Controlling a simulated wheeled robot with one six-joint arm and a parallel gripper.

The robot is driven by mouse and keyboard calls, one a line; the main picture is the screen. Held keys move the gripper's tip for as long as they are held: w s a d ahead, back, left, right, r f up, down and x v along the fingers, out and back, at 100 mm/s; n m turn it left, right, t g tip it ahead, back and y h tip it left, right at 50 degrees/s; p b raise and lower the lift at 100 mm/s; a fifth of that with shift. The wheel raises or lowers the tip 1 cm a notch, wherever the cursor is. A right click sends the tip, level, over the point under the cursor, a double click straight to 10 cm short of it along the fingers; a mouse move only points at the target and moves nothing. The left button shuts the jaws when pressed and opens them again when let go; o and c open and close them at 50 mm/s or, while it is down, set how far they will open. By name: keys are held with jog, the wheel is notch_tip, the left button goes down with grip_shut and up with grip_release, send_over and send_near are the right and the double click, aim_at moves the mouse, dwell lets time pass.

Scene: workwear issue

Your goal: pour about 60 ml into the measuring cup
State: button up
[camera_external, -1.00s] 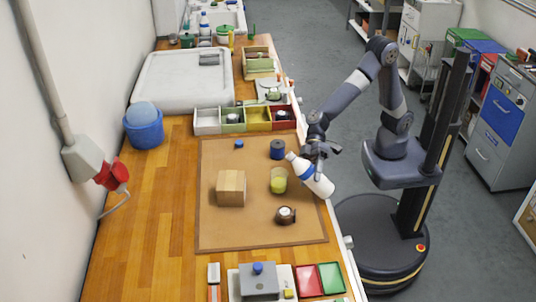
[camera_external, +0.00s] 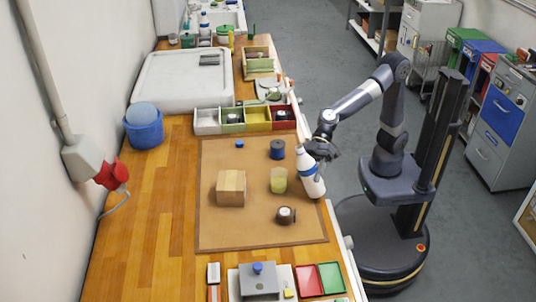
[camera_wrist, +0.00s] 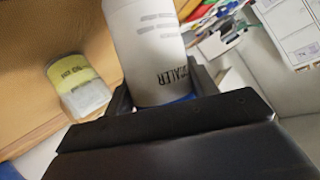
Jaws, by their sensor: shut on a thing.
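My gripper (camera_external: 318,156) is shut on a white bottle with a blue band (camera_external: 313,187), at the right edge of the brown mat. The bottle is nearly upright, its top leaning slightly left. In the wrist view the bottle (camera_wrist: 145,40) stands between the fingers, with dark lettering on its side. The clear measuring cup (camera_external: 279,182) stands on the mat just left of the bottle and apart from it. It holds yellow-green liquid and also shows at the left of the wrist view (camera_wrist: 78,88). The exact level cannot be read.
On the mat (camera_external: 220,236) are a wooden block (camera_external: 231,188), a dark blue cylinder (camera_external: 277,150), a small blue cap-like piece (camera_external: 239,143) and a dark round object with a pale top (camera_external: 286,215). Divided bins (camera_external: 207,121) stand behind. The mat's front left is clear.

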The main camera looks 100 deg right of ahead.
jog(key=shift+f+n+t+h+b, duration=0.15)
jog(key=shift+n+t+b, duration=0.4)
jog(key=shift+b, duration=0.95)
jog(key=shift+n+t+h+b, duration=0.15)
jog(key=shift+n+t+b, duration=0.4)
jog(key=shift+b, duration=0.95)
jog(key=shift+w+n+b, duration=0.1)
jog(key=shift+n+b, duration=0.2)
jog(key=shift+b, duration=0.05)
